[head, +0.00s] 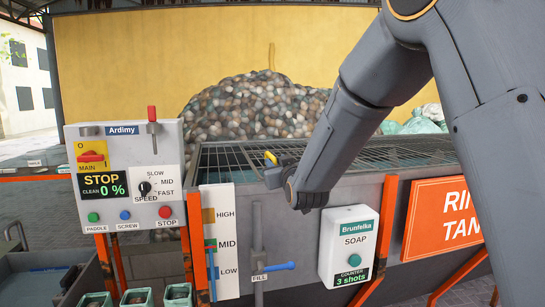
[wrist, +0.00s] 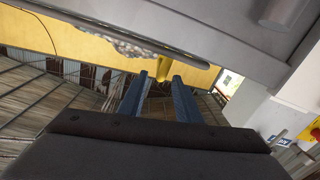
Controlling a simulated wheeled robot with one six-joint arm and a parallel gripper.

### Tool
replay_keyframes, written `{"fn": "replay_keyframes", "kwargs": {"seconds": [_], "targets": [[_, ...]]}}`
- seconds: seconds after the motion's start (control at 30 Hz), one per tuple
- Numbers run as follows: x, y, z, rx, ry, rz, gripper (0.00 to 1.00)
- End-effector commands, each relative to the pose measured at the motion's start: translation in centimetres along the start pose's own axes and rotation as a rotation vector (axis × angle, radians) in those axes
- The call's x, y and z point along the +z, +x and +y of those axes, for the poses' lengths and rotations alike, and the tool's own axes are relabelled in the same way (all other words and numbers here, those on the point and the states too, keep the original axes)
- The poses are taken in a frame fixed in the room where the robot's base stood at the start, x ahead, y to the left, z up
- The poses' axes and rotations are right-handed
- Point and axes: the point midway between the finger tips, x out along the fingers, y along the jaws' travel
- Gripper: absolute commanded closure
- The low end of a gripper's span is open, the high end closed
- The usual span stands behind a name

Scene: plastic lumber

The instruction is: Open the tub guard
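The tub guard (head: 228,155) is a dark metal mesh lying flat across the top of the grey tub (head: 374,192) in the head view. A small yellow handle (head: 271,157) stands at the guard's front edge. My gripper (head: 274,177) is at that front edge, close to the handle. In the wrist view its two blue fingers (wrist: 158,78) are apart, with the yellow handle (wrist: 163,68) showing near and between their tips. I see no finger closed on it. My arm hides part of the guard's right side.
A control panel (head: 126,175) with a red-handled lever stands at the left. A level gauge (head: 218,240), a blue-handled fill valve (head: 275,267) and a soap dispenser (head: 349,246) are on the tub's front. A heap of plastic pieces (head: 255,108) lies behind.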

Motion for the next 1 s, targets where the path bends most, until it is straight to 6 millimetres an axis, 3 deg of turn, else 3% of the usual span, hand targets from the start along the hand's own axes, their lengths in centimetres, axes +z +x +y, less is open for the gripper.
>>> {"fn": "replay_keyframes", "kwargs": {"seconds": [0.4,0.83,0.87,1.0], "targets": [[-0.1,5.4,-0.1,-0.001,0.0,-0.002,0.69],[0.1,6.4,0.0,-0.001,0.0,-0.001,0.69],[0.1,6.4,0.0,-0.001,0.0,-0.002,0.71],[0.1,6.4,0.0,-0.001,0.0,-0.002,0.94]]}}
